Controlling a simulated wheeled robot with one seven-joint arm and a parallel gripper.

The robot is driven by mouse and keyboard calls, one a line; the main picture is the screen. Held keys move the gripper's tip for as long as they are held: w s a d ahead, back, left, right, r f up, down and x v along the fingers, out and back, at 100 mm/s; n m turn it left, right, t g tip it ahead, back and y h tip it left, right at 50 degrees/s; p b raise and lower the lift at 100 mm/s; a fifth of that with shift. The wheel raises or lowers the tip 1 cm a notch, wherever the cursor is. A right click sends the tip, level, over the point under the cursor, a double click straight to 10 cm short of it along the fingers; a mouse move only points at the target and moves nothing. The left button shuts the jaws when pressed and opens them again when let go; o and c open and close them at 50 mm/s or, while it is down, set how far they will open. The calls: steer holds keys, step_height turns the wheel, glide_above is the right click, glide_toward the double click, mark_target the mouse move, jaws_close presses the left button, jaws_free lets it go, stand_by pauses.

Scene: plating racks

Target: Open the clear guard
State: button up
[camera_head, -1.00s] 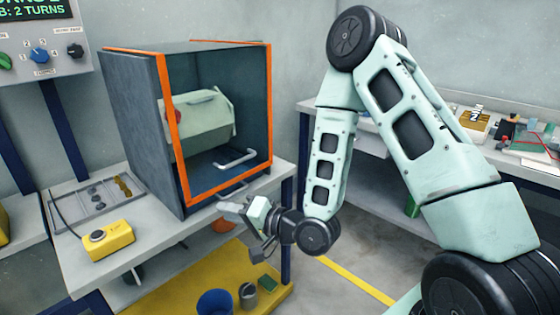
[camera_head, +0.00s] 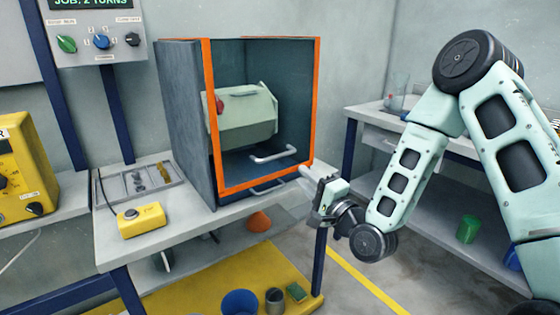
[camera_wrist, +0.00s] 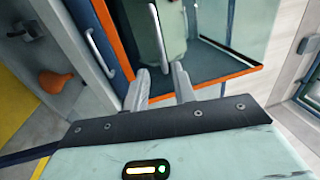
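The clear guard (camera_head: 292,95) is a see-through panel in an orange frame on the front of a dark grey cabinet (camera_head: 185,120). A pale bar handle (camera_head: 273,153) shows low on the guard; a second pale handle (camera_head: 267,187) shows below the frame. Behind the panel is a pale green drum (camera_head: 240,115). My gripper (camera_head: 305,173) is near the frame's lower right corner. In the wrist view the two fingers (camera_wrist: 160,85) are apart with nothing between them, pointing toward the orange lower edge. Both handles (camera_wrist: 155,27) lie beyond the fingers, apparently untouched. The guard looks shut.
A yellow button box (camera_head: 141,221) and a grey tray (camera_head: 140,183) stand on the bench left of the cabinet. A control panel (camera_head: 98,40) hangs at the back left. A blue bucket (camera_head: 240,302) stands on the yellow platform below. Another bench (camera_head: 440,150) is at the right.

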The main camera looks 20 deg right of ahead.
mark_target(279, 156)
steer(key=p+x, duration=0.1)
steer(key=x, duration=1)
steer(key=shift+w+a, duration=0.1)
steer(key=shift+w, duration=0.05)
steer(key=shift+c, duration=0.3)
jaws_close()
